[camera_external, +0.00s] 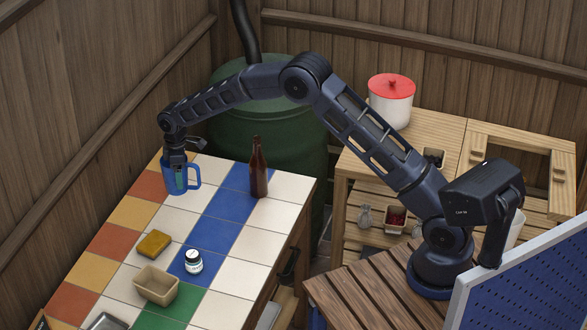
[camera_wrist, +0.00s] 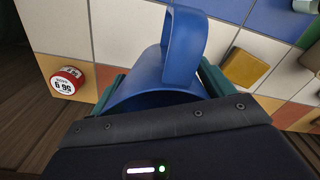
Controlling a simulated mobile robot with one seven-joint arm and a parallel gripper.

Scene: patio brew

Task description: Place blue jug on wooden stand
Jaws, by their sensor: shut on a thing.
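The blue jug (camera_external: 171,182) is at the far left of the tiled table. It also shows large in the wrist view (camera_wrist: 184,48), with its handle pointing away from my wrist. My gripper (camera_external: 178,170) is shut on the jug, with green fingers on either side of its body in the wrist view (camera_wrist: 160,88). I cannot tell whether the jug's base touches the tiles. A light wooden structure (camera_external: 455,125) with shelves stands at the right, with a raised wooden frame (camera_external: 520,142) on it; I cannot tell which part is the wooden stand.
A red-and-white can (camera_wrist: 66,82) shows beside the jug. A red-lidded white pot (camera_external: 390,103) occupies the wooden structure's left. A green barrel (camera_external: 270,120) stands behind.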

